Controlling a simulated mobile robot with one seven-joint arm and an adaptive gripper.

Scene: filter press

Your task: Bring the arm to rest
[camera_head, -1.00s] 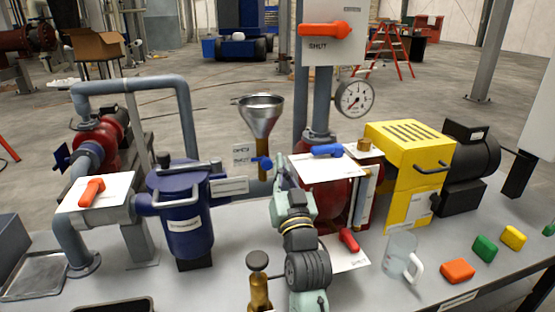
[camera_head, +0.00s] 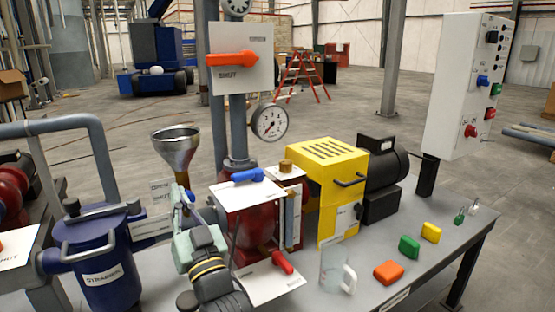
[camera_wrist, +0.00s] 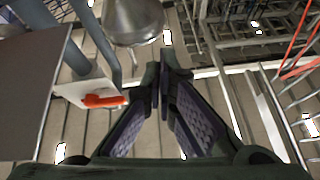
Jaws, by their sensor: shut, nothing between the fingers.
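My gripper shows in the wrist view (camera_wrist: 163,88), its two dark fingers meeting at the tips with nothing between them. In the head view my arm reaches up from the bottom edge, between the blue strainer (camera_head: 105,265) and the red vessel (camera_head: 255,225). There my gripper (camera_head: 178,190) is small and partly lost against the things behind it. The metal funnel (camera_head: 177,148) stands just behind it in the head view and shows above the fingertips in the wrist view (camera_wrist: 133,25). I cannot tell how far apart they are.
A panel with an orange handle (camera_head: 232,60) and a pressure gauge (camera_head: 269,122) stand behind. The table's right front (camera_head: 430,270) has bare room.

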